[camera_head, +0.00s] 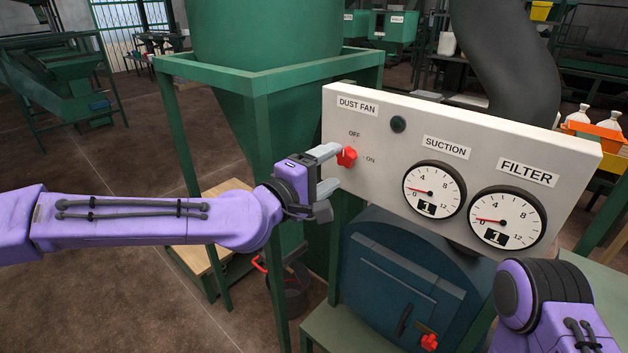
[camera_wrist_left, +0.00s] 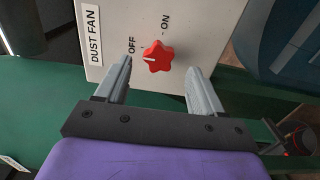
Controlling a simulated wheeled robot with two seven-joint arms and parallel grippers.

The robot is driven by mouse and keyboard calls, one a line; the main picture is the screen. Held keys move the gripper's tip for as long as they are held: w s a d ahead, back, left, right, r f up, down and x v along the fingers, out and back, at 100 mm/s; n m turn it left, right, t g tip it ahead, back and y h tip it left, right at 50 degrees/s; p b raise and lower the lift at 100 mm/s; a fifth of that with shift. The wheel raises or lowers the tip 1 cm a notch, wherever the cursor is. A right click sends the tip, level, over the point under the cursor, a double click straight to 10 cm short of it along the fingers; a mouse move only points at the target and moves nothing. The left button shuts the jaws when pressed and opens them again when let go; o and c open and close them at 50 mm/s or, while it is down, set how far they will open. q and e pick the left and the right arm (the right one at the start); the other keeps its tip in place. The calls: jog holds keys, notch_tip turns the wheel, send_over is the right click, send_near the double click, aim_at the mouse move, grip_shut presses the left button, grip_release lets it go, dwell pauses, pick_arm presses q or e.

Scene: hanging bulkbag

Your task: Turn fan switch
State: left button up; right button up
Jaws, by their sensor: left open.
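The red star-shaped fan switch (camera_head: 347,157) sits on the white panel (camera_head: 390,125) under the DUST FAN label, beside OFF and ON marks. In the left wrist view the red switch (camera_wrist_left: 158,57) has its white pointer mark toward OFF. My left gripper (camera_head: 328,170) is open in front of the panel, its fingers pointing at the switch. In the left wrist view the left gripper (camera_wrist_left: 160,80) has one finger on each side of the switch, with gaps between; I cannot tell whether the tips reach around it. My right arm shows at the lower right, but its gripper is not visible.
The panel also carries a dark round button (camera_head: 398,124), a suction gauge (camera_head: 433,191) and a filter gauge (camera_head: 507,222), both needles low. A green hopper frame (camera_head: 258,82) stands behind my left arm. A blue drum (camera_head: 385,285) is below the panel.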

pick_arm(q)
jog(key=v, duration=0.7)
jog(key=shift+b, duration=0.4)
jog(key=s+a+f+g+y, duration=0.2)
jog(key=a+f+y, duration=0.1)
jog(key=f, duration=0.8)
jog(key=s+a+f+g+y, duration=0.1)
jog(key=a+f+y, duration=0.15)
jog(key=f, duration=0.85)
jog(key=s+a+f+g+y, duration=0.2)
jog(key=f+y, duration=0.1)
jog(key=f, duration=0.7)
jog(key=s+a+f+m+g+y, duration=0.1)
jog(key=s+a+f+g, duration=0.1)
jog(key=s+a+f, duration=0.3)
jog(key=s+a+f+m+g+y, duration=0.1)
jog(key=s+a+f, duration=0.4)
jog(key=s, duration=0.6)
jog(key=s+a+f+m+g+y, duration=0.2)
jog(key=s+a+f+g+y, duration=0.1)
jog(key=s+a+f, duration=0.3)
notch_tip(320, 180, down, 3)
jog(key=s, duration=0.2)
jog(key=shift+s+r, duration=0.15)
jog(key=shift+s, duration=0.25)
